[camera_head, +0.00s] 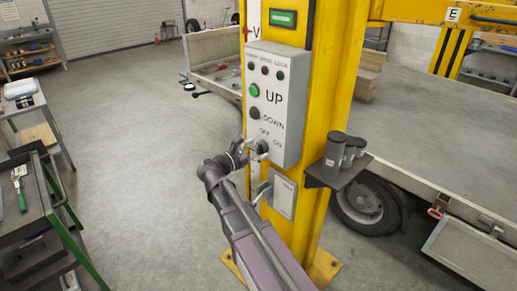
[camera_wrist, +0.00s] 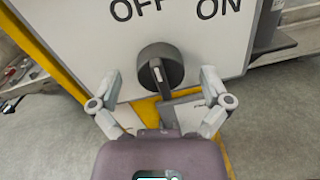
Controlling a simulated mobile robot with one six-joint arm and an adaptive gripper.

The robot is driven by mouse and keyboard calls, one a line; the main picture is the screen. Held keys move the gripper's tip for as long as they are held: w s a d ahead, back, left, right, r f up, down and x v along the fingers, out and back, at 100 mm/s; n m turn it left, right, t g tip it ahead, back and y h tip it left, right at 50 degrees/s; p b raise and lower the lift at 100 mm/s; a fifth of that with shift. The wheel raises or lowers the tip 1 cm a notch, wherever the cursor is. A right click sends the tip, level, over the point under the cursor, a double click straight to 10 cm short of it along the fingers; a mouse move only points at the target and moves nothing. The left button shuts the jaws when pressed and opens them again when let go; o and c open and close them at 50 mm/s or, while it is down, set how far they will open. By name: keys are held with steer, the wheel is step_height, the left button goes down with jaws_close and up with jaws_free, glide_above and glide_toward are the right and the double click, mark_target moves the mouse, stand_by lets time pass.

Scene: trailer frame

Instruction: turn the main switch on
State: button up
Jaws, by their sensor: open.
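The main switch is a dark round knob with a raised grip bar (camera_wrist: 160,70), below the words OFF and ON in the wrist view. The bar stands nearly upright, its lower end leaning slightly right; which end is the pointer I cannot tell. In the head view the switch (camera_head: 262,147) sits low on the grey control box (camera_head: 290,102). My gripper (camera_wrist: 159,78) is open, with one finger left and one right of the knob, and gaps show on both sides. In the head view my gripper (camera_head: 251,150) is at the box's lower left, partly covering the switch area.
The box is on a yellow post (camera_head: 313,100), with a green UP button (camera_head: 254,90), a dark DOWN button (camera_head: 254,113) and small lamps above. A shelf with grey cylinders (camera_head: 333,150) juts out at right. A small lever box (camera_head: 283,195) is below.

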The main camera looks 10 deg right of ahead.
steer(key=shift+d, duration=0.15)
steer(key=c, duration=1.2)
steer(key=shift+m, duration=0.3)
steer(key=m, duration=0.5)
steer(key=shift+m+y+p, duration=0.3)
steer(key=shift+p, duration=0.1)
steer(key=m, duration=0.5)
